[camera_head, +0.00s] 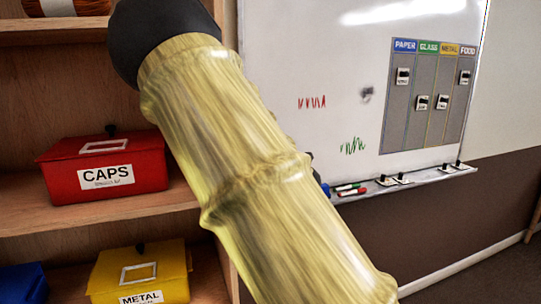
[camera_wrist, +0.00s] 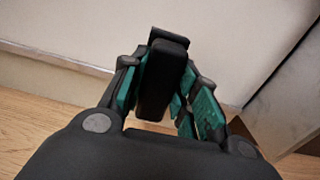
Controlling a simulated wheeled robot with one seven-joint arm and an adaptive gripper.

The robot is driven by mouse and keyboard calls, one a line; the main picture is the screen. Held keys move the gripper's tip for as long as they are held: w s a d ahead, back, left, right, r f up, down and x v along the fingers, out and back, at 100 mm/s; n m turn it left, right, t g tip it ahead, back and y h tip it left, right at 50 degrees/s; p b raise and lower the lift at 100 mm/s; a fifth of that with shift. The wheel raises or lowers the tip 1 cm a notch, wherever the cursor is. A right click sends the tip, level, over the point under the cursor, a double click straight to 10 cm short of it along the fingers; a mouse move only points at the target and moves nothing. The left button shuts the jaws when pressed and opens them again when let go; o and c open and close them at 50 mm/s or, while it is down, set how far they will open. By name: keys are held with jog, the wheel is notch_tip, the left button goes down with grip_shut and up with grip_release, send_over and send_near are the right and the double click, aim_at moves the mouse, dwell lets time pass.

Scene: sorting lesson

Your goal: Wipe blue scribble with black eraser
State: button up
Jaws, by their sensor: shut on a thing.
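In the wrist view, my gripper (camera_wrist: 168,72) is shut on a black block, which looks like the black eraser (camera_wrist: 160,90), held between its teal-padded fingers. In the head view my own arm covers the middle of the picture and hides the gripper. The whiteboard (camera_head: 300,55) stands behind it. A red scribble (camera_head: 312,102) and a green scribble (camera_head: 352,146) show on the board, with a small dark smudge (camera_head: 367,94) between and above them. No blue scribble shows; part of the board is behind my arm.
The board's tray (camera_head: 430,178) holds markers (camera_head: 350,188) and small black-and-white pieces (camera_head: 385,180). A sorting chart (camera_head: 428,95) hangs at the board's right. Wooden shelves at left hold a red CAPS box (camera_head: 60,165) and a yellow METAL box (camera_head: 165,265).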

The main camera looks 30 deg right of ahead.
jog(key=shift+s, duration=0.2)
jog(key=shift+s, duration=0.1)
jog(key=shift+b+v, duration=0.4)
jog(key=shift+v, duration=1.05)
jog(key=shift+a, duration=0.2)
